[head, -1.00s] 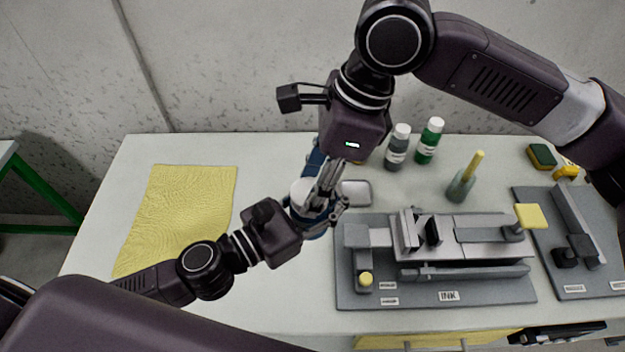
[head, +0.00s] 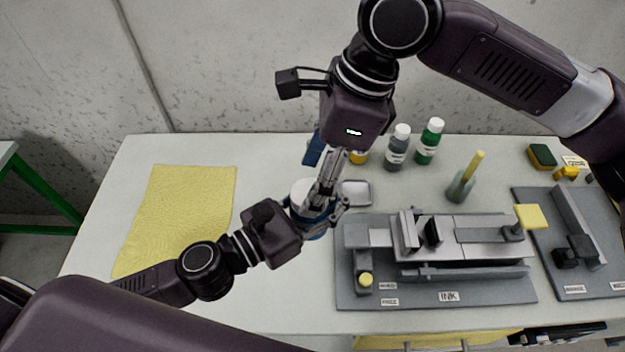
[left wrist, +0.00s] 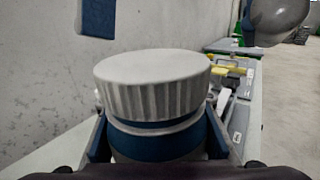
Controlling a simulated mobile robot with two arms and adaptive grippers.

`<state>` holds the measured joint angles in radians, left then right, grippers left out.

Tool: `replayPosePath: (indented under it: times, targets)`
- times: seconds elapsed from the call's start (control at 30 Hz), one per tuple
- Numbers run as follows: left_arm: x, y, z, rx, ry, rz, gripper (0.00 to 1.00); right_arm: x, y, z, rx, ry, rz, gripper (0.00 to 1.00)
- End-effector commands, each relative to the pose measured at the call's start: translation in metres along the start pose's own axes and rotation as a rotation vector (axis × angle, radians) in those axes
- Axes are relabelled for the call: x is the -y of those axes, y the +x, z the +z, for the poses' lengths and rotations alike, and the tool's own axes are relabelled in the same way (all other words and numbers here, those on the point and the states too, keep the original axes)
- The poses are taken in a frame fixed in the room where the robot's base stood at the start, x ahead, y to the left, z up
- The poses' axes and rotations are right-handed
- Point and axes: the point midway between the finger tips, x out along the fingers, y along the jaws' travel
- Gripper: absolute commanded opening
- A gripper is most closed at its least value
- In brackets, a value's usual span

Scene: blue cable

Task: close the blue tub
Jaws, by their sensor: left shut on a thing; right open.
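The blue tub (left wrist: 160,146) is upright in my left gripper (head: 309,211), which is shut around its sides. A white ribbed lid (left wrist: 153,82) sits on top of the tub. A thin blue band and a pale ring show beneath the lid; I cannot tell how tight it is. In the head view, the lid (head: 302,190) is partly hidden by my right gripper (head: 322,174). My right gripper is open, pointing down above the lid and apart from it. Parts of it show at the upper corners of the left wrist view.
A yellow cloth (head: 180,215) lies at left. A grey fixture (head: 440,299) stands close on the right. A grey bottle (head: 396,150) and a green bottle (head: 430,142) stand at the back.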

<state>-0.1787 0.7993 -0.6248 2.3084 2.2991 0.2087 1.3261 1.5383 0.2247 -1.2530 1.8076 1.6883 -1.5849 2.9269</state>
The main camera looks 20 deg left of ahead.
Motion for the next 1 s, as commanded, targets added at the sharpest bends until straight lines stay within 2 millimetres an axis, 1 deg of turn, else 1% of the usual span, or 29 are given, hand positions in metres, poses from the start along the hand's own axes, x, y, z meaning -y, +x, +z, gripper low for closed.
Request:
replayPosePath:
  times: [0.03, 0.1, 0.2, 0.4, 0.47, 0.6, 0.67, 0.77, 1.0]
  targets:
    - [0.000, 0.000, 0.002, 0.003, 0.001, 0.000, 0.00, 0.001, -0.008, 0.003, 0.001, -0.001, -0.004, 0.61]
    - [0.000, 0.000, 0.001, 0.003, 0.001, 0.000, 0.00, 0.001, -0.017, 0.006, 0.001, 0.000, -0.002, 0.61]
    - [0.000, 0.000, 0.001, 0.003, 0.001, 0.000, 0.00, 0.000, -0.024, 0.008, 0.000, -0.001, -0.002, 0.61]
    - [0.000, 0.000, 0.001, 0.003, 0.001, 0.000, 0.00, 0.000, -0.025, 0.008, 0.000, -0.001, 0.000, 0.61]
    - [0.000, 0.000, 0.001, 0.003, 0.001, 0.000, 0.00, 0.000, -0.025, 0.008, 0.000, -0.001, 0.000, 0.57]
    - [0.000, 0.000, 0.001, 0.003, 0.001, 0.000, 0.00, 0.000, -0.025, 0.008, -0.003, -0.042, 0.000, 0.57]
    - [0.000, 0.000, 0.001, 0.003, 0.001, 0.000, 0.00, 0.000, -0.025, 0.008, -0.006, -0.092, 0.000, 0.57]
    - [0.000, 0.000, 0.001, 0.003, 0.001, 0.000, 0.00, 0.000, -0.026, 0.009, -0.013, -0.223, 0.002, 0.57]
    - [0.000, 0.000, 0.001, 0.003, 0.001, 0.000, 0.00, 0.001, -0.028, 0.010, -0.034, -0.656, 0.013, 0.57]
